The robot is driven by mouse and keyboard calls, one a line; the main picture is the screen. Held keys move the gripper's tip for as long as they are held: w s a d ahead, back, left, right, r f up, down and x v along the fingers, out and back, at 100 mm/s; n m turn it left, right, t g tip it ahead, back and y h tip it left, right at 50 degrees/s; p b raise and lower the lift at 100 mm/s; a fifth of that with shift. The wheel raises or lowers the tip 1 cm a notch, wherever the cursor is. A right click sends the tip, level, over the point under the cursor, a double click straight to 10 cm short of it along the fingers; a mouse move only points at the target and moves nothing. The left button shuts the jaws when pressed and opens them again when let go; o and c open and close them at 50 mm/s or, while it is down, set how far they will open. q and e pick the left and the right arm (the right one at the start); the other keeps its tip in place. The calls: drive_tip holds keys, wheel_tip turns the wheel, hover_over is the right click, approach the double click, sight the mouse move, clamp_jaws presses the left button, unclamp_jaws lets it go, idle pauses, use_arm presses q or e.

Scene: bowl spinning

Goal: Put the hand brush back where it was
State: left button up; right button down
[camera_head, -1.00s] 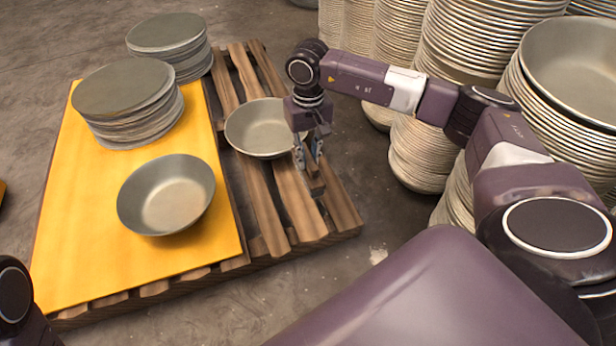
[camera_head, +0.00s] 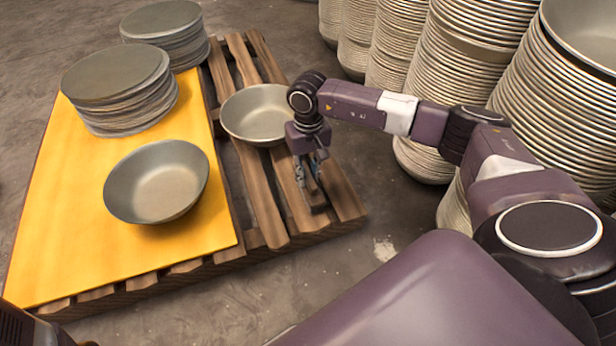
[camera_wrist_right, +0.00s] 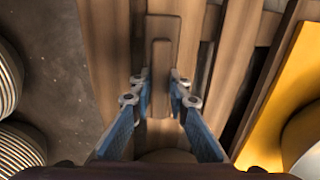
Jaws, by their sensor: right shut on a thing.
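The hand brush (camera_head: 317,199) is a small brown wooden block at the right side of the pallet, close to its front right corner. My right gripper (camera_head: 307,178) points down over it, with blue fingers at the brush. In the right wrist view, the brush (camera_wrist_right: 160,60) lies lengthwise between the fingers of the gripper (camera_wrist_right: 161,88), which are shut on it. Its brown matches the slats, and its bristles are hidden. I cannot tell whether it touches the pallet. My left gripper is not in view; only a dark piece of my left arm shows at the lower left.
The wooden pallet (camera_head: 262,200) carries a yellow board (camera_head: 70,215). A bowl (camera_head: 158,182) stands on the board, another bowl (camera_head: 256,114) on the slats behind my gripper. Stacked discs (camera_head: 120,90) are at the left back. Tall bowl stacks (camera_head: 470,70) crowd the right. Floor in front is clear.

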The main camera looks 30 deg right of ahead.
drive_tip(key=shift+r, duration=0.1)
drive_tip(key=shift+f, duration=0.2)
drive_tip(key=c, duration=1.8)
unclamp_jaws()
drive_tip(key=shift+c, duration=0.2)
drive_tip(key=shift+r, duration=0.15)
